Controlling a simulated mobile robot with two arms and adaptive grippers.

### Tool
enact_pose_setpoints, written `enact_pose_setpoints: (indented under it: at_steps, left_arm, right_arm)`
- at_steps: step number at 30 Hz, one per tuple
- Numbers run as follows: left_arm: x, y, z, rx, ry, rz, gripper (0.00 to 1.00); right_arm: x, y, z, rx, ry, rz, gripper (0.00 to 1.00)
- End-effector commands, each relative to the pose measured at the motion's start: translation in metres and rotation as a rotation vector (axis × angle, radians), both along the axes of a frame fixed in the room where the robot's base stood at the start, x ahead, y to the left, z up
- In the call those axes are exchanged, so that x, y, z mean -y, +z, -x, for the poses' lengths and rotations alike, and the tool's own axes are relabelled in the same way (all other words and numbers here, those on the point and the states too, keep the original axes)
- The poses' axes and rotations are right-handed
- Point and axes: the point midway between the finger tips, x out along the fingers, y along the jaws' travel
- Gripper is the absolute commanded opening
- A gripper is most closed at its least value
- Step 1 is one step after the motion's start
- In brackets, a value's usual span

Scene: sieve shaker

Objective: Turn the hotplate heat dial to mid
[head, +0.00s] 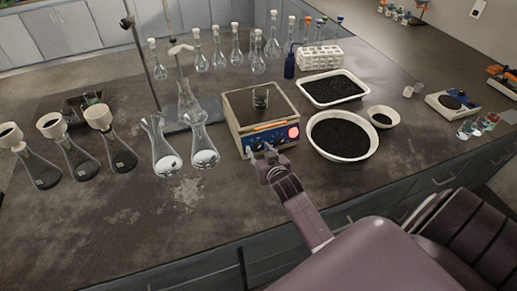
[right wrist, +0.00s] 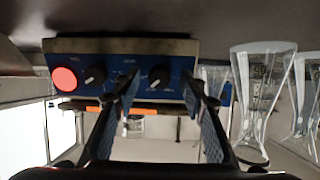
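The hotplate (head: 235,104) stands on the bench with a small glass beaker (head: 261,98) on its top. Its blue front panel (head: 265,138) faces me and has a round red spot at the right end. In the right wrist view, which looks inverted, the panel (right wrist: 210,92) shows two dark dials. One dial (right wrist: 160,77) lies between my fingertips, apart from both; the other dial (right wrist: 95,75) is beside the red spot. The labels are too small to read. My right gripper (head: 261,156) is open in front of the panel, also in the wrist view (right wrist: 160,86). My left gripper is out of view.
Two glass flasks (head: 204,147) stand just left of the hotplate. A white bowl of black grains (head: 343,156) and a white tray (head: 346,102) are close on its right. A blue bottle (head: 289,66) stands behind.

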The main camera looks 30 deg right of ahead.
Motion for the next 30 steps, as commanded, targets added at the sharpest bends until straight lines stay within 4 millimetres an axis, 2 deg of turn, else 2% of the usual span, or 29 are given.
enact_pose_setpoints:
  at_steps: [4,13,24,27,30]
  left_arm:
    - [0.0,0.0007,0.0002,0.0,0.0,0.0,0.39]
    - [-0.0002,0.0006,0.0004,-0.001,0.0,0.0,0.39]
    - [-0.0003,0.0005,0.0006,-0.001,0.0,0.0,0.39]
    - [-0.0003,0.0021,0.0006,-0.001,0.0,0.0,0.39]
    - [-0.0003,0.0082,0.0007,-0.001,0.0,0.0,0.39]
  right_arm:
    - [0.0018,-0.0026,-0.0069,0.0,0.0,0.0,0.39]
    - [0.002,-0.0032,-0.008,0.0,0.0,0.001,0.39]
    - [0.0019,-0.0034,-0.0079,0.0,0.0,0.001,0.0]
    - [0.002,-0.0027,-0.0078,-0.005,0.008,0.018,0.0]
    - [0.0022,-0.0018,-0.0077,-0.028,0.043,0.106,0.0]
